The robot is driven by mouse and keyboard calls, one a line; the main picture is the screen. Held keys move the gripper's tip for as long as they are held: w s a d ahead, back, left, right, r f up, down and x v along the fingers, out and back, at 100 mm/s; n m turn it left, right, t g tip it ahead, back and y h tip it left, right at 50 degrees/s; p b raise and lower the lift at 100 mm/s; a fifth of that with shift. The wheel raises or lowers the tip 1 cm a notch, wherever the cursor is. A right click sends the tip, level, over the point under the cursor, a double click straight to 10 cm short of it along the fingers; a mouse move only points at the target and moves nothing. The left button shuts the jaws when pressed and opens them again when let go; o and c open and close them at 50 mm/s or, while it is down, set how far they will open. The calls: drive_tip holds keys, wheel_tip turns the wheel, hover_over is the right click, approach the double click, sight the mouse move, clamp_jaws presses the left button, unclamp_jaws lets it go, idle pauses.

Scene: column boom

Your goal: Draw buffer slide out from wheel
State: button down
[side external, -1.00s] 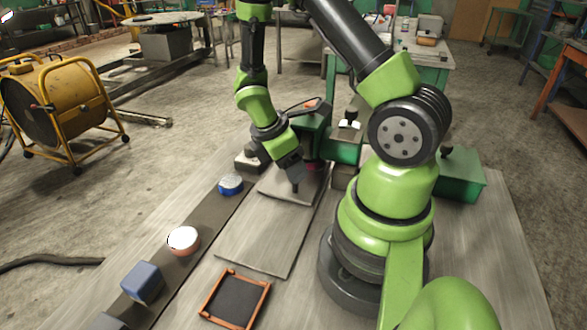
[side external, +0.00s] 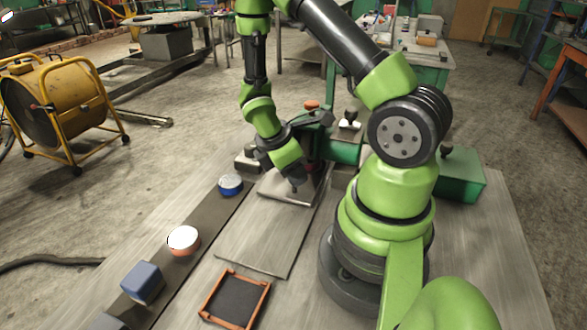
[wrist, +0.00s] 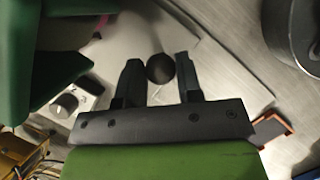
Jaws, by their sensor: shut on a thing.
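The slide is a thin grey metal plate (side external: 275,188) with a dark round knob (wrist: 160,68), lying on the larger metal sheet by the green buffer machine (side external: 343,150). A bit of pink-red, perhaps the wheel (side external: 313,167), shows at the machine's near side, mostly hidden by my arm. My gripper (side external: 294,184) is low over the plate and tilted. In the wrist view my gripper (wrist: 159,75) has its two fingers on either side of the knob, shut on it. Green machine parts (wrist: 55,85) fill the upper left there.
An orange-rimmed tray (side external: 206,308) lies in front. The metal sheet (side external: 260,240) between is clear.

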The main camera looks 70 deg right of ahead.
drive_tip(key=a, duration=1.4)
drive_tip(key=shift+a, duration=0.1)
drive_tip(key=c, duration=0.8)
unclamp_jaws()
drive_tip(key=v, duration=1)
